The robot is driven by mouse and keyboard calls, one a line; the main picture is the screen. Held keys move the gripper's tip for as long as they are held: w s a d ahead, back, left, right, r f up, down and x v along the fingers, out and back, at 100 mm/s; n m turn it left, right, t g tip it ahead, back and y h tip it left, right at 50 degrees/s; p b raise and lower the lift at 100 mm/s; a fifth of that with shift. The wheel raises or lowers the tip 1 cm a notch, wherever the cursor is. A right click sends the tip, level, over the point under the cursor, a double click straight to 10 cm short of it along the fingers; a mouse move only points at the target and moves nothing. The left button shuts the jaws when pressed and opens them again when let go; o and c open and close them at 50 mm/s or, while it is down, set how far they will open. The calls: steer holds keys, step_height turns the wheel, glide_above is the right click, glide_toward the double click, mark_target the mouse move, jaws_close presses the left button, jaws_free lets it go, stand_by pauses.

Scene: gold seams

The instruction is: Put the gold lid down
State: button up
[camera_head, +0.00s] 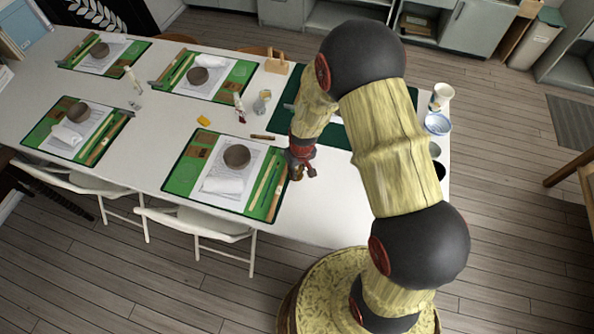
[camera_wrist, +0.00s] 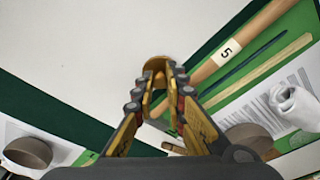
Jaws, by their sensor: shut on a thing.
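The gold lid (camera_wrist: 156,64) is a small round yellow-gold piece between the fingertips of my gripper (camera_wrist: 162,80) in the wrist view. My gripper is shut on it. In the head view, my gripper (camera_head: 300,172) hangs over the white table just right of the near place mat. The lid is too small there to make out clearly, and its height above the table is hard to tell.
A dark green mat (camera_head: 342,134) lies behind the arm. White table (camera_head: 312,208) is bare nearby.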

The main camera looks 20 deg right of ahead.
steer(key=o, duration=0.8)
step_height(320, 180, up, 12)
steer(key=s+p, duration=0.2)
steer(key=p, duration=0.1)
step_height(320, 180, up, 13)
steer(key=t, duration=0.1)
glide_above(299, 180)
steer(key=s, duration=0.2)
steer(key=s+r+m+t, duration=0.1)
steer(key=s+r+t, duration=0.1)
steer(key=s+r, duration=1.6)
steer(key=shift+m+t, duration=0.3)
steer(key=shift+t, duration=0.1)
